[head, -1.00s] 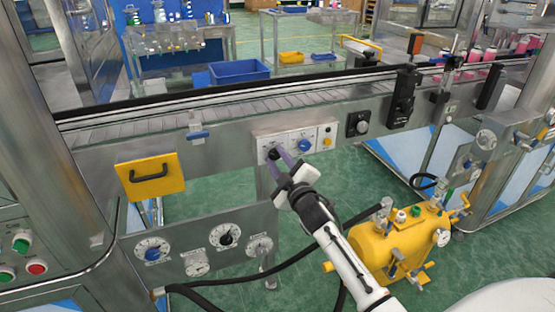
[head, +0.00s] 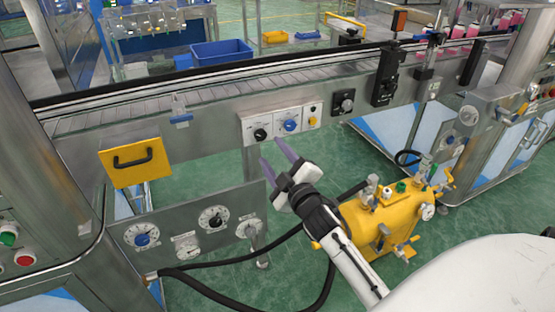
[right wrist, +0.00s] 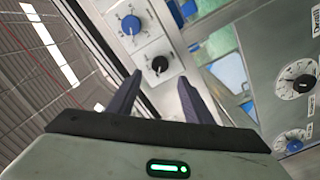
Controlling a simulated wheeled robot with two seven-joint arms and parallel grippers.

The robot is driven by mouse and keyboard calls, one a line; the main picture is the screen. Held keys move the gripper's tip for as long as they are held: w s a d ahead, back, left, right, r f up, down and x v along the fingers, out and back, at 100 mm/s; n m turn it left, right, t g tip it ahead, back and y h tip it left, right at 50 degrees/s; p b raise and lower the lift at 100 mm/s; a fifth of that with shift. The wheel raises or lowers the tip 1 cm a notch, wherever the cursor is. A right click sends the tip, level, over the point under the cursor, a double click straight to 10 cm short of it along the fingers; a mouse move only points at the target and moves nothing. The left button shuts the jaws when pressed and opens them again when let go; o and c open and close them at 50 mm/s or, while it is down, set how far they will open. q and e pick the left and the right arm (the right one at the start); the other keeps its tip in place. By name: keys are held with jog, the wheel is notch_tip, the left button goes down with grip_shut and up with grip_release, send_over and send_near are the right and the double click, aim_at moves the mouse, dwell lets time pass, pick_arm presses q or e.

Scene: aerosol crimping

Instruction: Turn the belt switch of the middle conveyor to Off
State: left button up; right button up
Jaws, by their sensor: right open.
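The white switch panel (head: 276,139) is on the front rail of the middle conveyor (head: 220,103). It carries a black knob (head: 260,134), a blue knob (head: 290,126) and a yellow button (head: 312,121). Its lettering is too small to read. My right gripper (head: 274,157) is open and empty, below and in front of the panel, apart from the knobs. In the right wrist view the black knob (right wrist: 159,64) shows beyond and between the two fingertips, and the blue knob (right wrist: 130,25) lies farther up and left. My left gripper is not in view.
A yellow plate with a black handle (head: 135,162) is left of the panel. A dial plate (head: 190,228) stands below it. A yellow tank (head: 385,225) with valves and a black hose (head: 225,262) is near my right arm. Black boxes (head: 385,75) are on the rail at right.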

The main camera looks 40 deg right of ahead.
jog(key=shift+v, duration=1.35)
